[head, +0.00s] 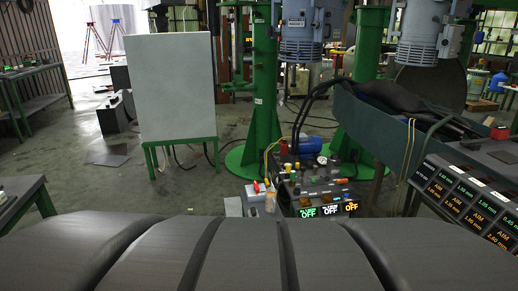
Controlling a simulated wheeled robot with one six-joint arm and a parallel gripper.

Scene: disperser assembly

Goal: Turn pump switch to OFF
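A dark control box (318,188) stands low at the centre right, with several small coloured knobs and switches on its sloped top. Three lit displays on its front read OFF: a green one (307,212), a white one (330,210) and an orange one (351,206). A small unit with a red lever (257,186) and an orange-red knob (269,193) sits at its left. I cannot tell which of these is the pump switch or how it is set. My gripper is not in view.
A white board (172,88) on a green stand is left of centre. Green columns (264,90) carry grey motors (300,28). A dark trough (390,120) and a panel of AIM displays (470,200) lie to the right. Floor (100,180) is open at left.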

